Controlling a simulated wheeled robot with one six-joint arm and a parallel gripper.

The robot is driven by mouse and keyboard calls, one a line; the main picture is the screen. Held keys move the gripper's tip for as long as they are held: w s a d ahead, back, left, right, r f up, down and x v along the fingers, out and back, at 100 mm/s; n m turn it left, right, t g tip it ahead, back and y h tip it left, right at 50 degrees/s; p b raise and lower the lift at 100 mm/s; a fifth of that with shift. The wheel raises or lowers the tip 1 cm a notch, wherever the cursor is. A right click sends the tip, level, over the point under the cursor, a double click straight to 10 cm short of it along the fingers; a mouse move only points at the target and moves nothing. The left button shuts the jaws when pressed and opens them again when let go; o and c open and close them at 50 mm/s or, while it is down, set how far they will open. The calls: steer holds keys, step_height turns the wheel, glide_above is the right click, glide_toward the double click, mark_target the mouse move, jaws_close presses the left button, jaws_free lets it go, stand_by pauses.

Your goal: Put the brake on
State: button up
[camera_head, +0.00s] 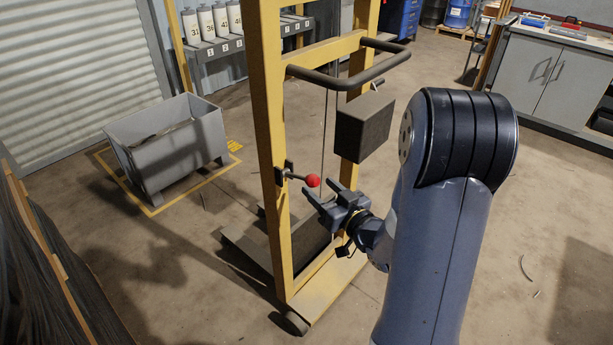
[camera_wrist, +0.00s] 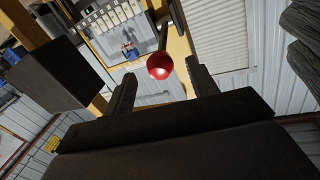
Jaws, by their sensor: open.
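The brake lever is a short dark rod with a red ball knob (camera_head: 312,180) on the left upright of a yellow wheeled lift frame (camera_head: 270,130). My gripper (camera_head: 321,192) is open and empty, with its fingers right at the knob in the head view. In the wrist view the red knob (camera_wrist: 160,66) lies between the two spread fingers (camera_wrist: 160,82), near the tips and a little beyond them. Whether either finger touches it I cannot tell. The rod runs up from the knob in the wrist view.
A dark box (camera_head: 363,127) hangs on the frame's right side, close to my arm. The black push handle (camera_head: 345,78) sticks out above. A grey bin (camera_head: 170,145) stands behind to the left. Open floor lies to the right of the frame.

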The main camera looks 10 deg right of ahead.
mark_target(308, 177)
steer(key=x, duration=0.6)
jaws_close()
stand_by(0.6)
